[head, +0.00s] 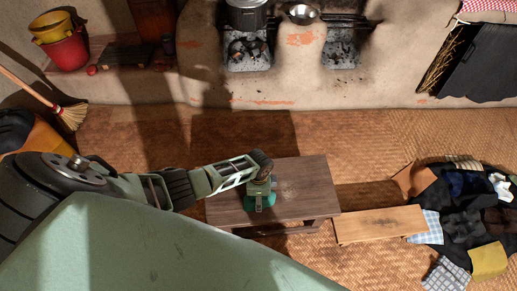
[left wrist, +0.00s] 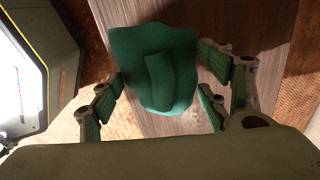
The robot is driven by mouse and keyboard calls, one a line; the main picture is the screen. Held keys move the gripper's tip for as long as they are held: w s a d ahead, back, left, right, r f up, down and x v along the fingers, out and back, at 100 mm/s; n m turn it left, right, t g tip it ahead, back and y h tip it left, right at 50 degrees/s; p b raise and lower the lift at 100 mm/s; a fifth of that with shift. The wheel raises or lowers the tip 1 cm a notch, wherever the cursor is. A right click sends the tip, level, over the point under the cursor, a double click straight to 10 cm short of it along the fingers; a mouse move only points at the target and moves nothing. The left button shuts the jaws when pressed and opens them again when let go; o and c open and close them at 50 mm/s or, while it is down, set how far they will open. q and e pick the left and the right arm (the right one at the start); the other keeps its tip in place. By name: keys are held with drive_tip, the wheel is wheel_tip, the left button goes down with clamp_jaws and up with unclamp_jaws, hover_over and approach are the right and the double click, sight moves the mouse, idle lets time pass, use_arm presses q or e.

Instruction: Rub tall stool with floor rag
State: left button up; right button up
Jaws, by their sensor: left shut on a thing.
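The tall stool (head: 305,185) is a dark brown wooden bench with a flat rectangular top, in the middle of the head view. Its top also shows under the cloth in the left wrist view (left wrist: 235,25). The floor rag (head: 250,202) is a green cloth; the left wrist view shows it spread with a folded strip on it (left wrist: 160,80). My left gripper (head: 260,193) is shut on the rag, over the left half of the stool top. I cannot tell whether the rag touches the wood. My right gripper is out of view.
The mud hearth (head: 290,75) with pots is behind. A broom (head: 70,115) and buckets (head: 66,50) are at left. Woven mat floor (head: 370,135) is free behind the stool.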

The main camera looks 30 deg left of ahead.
use_arm(q)
drive_tip(key=shift+r, duration=0.4)
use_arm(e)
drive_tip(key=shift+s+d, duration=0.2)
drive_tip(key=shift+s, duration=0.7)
use_arm(q)
drive_tip(key=shift+r+p, duration=0.15)
drive_tip(key=shift+p, duration=0.2)
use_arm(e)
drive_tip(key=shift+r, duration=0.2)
use_arm(q)
drive_tip(key=shift+r+p, duration=1.4)
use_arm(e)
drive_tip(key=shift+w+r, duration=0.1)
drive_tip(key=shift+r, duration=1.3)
